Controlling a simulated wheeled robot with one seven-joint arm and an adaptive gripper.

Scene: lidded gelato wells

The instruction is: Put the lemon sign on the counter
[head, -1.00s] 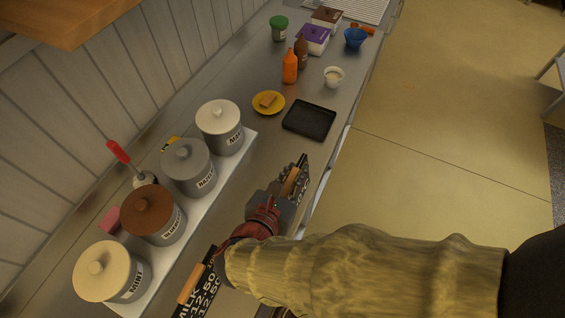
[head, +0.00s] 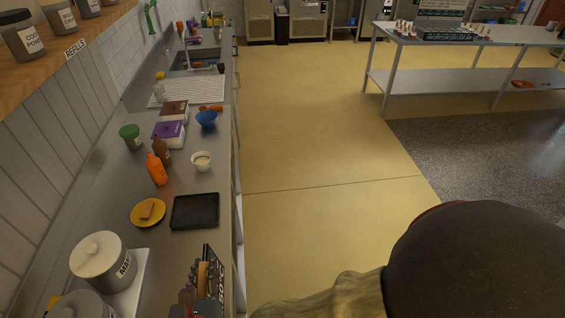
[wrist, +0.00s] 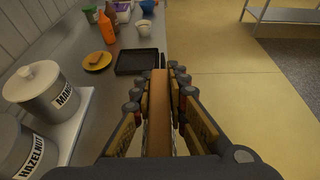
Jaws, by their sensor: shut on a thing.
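My gripper (head: 198,284) is shut on a black sign (head: 216,268) with white lettering and a wooden strip. In the head view the lettering is cut off and I cannot read a flavour on it. In the wrist view the sign's wooden strip (wrist: 159,110) stands upright between the fingers (wrist: 158,90). The sign is over the front part of the steel counter (head: 105,195), close to its edge, just nearer than the black tray. I cannot tell whether it touches the counter.
A black tray (head: 195,211), a yellow plate (head: 137,221) with a wafer-like piece, an orange bottle (head: 156,170) and a white cup (head: 202,161) stand beyond. The mango well (head: 100,262) and hazelnut well (wrist: 20,150) are at left. The floor at right is open.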

